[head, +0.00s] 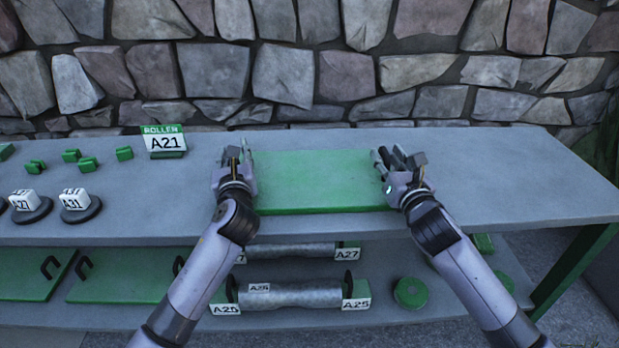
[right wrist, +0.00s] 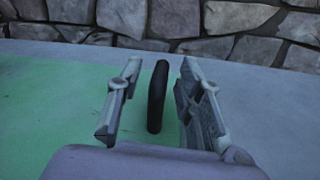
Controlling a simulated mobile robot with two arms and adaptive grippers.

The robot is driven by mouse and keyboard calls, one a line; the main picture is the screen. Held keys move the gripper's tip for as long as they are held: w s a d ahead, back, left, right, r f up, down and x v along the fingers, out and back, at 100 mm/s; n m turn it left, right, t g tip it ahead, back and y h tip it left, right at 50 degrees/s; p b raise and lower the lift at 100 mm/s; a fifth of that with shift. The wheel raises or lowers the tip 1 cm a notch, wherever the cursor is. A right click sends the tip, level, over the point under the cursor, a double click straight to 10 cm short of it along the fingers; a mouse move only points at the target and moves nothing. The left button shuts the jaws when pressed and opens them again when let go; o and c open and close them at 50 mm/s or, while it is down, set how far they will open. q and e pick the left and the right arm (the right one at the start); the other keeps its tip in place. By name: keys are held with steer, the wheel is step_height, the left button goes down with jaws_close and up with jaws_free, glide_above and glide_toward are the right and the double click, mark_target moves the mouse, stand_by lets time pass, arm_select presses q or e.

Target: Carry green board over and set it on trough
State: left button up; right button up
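The green board (head: 322,182) lies flat on the grey table top between my two grippers, and its green surface also fills the left of the right wrist view (right wrist: 50,120). A black upright handle (right wrist: 157,97) stands at its right end. My right gripper (head: 392,160) is open, with a finger on each side of the handle and a gap to both. My left gripper (head: 233,160) is at the board's left end with its fingers apart; its handle is mostly hidden there. I cannot make out a trough in either view.
A sign reading ROLLER A21 (head: 164,142) and several small green blocks (head: 88,164) stand at the left of the table. White tags on dark discs (head: 80,204) are nearer. Rollers (head: 290,295) lie on the lower shelf. The table's right side is clear; a stone wall is behind.

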arm_select(q)
jaws_close()
arm_select(e)
jaws_close()
arm_select(q)
steer(key=shift+a, duration=0.1)
stand_by(0.3)
steer(key=shift+r, duration=0.2)
arm_select(e)
steer(key=shift+r, duration=0.2)
